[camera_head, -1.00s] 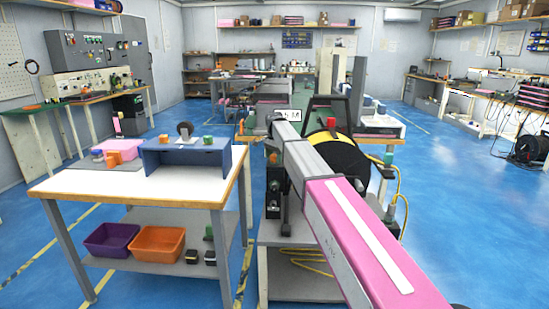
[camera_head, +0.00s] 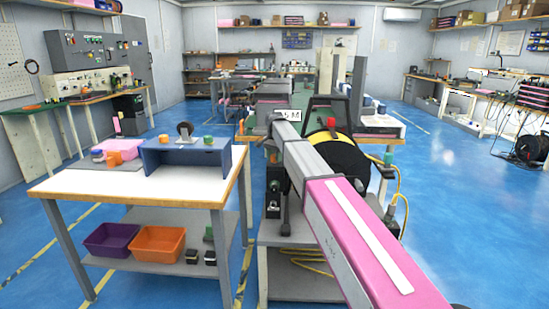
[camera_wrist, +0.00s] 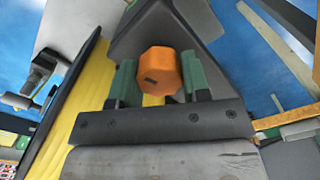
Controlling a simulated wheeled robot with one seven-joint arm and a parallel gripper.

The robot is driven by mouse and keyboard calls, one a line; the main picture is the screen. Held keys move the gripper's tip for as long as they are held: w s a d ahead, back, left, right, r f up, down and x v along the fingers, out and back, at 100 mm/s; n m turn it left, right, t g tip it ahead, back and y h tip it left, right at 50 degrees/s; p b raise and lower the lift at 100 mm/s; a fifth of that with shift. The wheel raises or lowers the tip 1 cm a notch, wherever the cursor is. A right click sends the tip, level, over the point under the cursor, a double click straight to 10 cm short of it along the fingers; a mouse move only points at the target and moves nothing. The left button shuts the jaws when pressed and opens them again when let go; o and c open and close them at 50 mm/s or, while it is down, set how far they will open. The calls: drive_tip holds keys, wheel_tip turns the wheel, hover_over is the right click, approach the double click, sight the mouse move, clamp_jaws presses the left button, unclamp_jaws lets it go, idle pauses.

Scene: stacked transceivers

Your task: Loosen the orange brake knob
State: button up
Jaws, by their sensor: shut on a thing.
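The orange brake knob (camera_wrist: 159,70) is a faceted orange knob in the wrist view, in front of a dark grey bracket (camera_wrist: 140,32). My gripper (camera_wrist: 158,78) has its two green fingers on either side of the knob and is shut on it. In the head view my pink and grey arm reaches over the cable reel (camera_head: 345,160), which has a yellow winding and a black frame. The fingers and the knob are not clearly seen there, being largely behind my arm.
A white-topped bench (camera_head: 120,186) stands to the left, with a blue housing (camera_head: 190,156) and a pink box on it. Purple (camera_head: 109,240) and orange (camera_head: 158,244) bins sit on its lower shelf. A yellow cable (camera_head: 400,190) hangs right of the reel. Blue floor lies open to the right.

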drive_tip(key=n, duration=0.4)
drive_tip(key=shift+n, duration=0.3)
drive_tip(key=n, duration=0.3)
drive_tip(key=shift+n, duration=0.4)
drive_tip(key=n, duration=0.4)
drive_tip(key=shift+n, duration=2)
drive_tip(key=o, duration=0.9)
drive_tip(key=shift+o, duration=0.2)
